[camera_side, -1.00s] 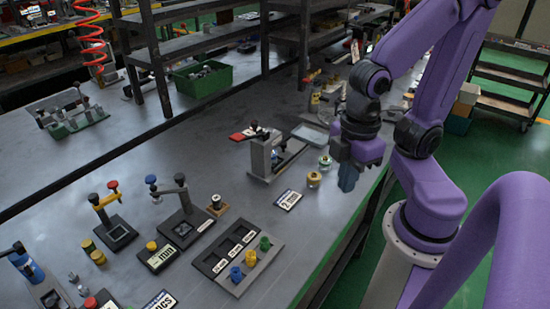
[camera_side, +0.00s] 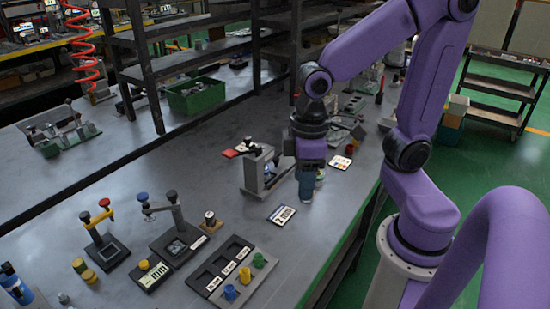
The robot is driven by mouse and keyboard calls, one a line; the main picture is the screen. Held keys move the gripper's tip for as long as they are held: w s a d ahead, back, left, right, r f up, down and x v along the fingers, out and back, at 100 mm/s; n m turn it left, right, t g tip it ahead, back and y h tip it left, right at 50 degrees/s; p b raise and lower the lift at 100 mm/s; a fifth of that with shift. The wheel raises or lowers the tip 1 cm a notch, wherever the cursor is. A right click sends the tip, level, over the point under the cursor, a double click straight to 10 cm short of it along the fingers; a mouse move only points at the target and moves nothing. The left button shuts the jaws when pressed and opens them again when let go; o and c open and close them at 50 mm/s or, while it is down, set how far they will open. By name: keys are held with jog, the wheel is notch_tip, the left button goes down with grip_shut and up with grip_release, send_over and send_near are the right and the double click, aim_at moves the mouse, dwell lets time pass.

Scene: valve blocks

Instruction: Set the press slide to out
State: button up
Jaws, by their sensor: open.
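My gripper (camera_side: 306,190) points down over the bench, just right of a grey upright fixture (camera_side: 252,174) with a black knob on top. Its fingers look close together from this side, and I see nothing held between them. That fixture may be the press, but its slide cannot be told clearly and its right side is partly near my gripper. Two other stands are at the lower left: a yellow-armed one (camera_side: 96,223) with a red knob, and a dark grey one (camera_side: 178,218) with a blue knob.
A label card (camera_side: 281,215) lies just below my gripper. A black tray (camera_side: 205,283) with blue, yellow and green cups is at the front. A green bin (camera_side: 196,95) stands by the shelf. The bench's left middle is clear.

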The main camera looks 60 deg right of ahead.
jog(key=w+d+m, duration=0.2)
jog(key=w+m, duration=0.3)
jog(key=w, duration=0.4)
jog(key=m, duration=1.6)
send_over(276, 158)
notch_tip(276, 158, down, 4)
jog(key=r, duration=0.1)
notch_tip(276, 158, down, 17)
jog(key=shift+s, duration=0.1)
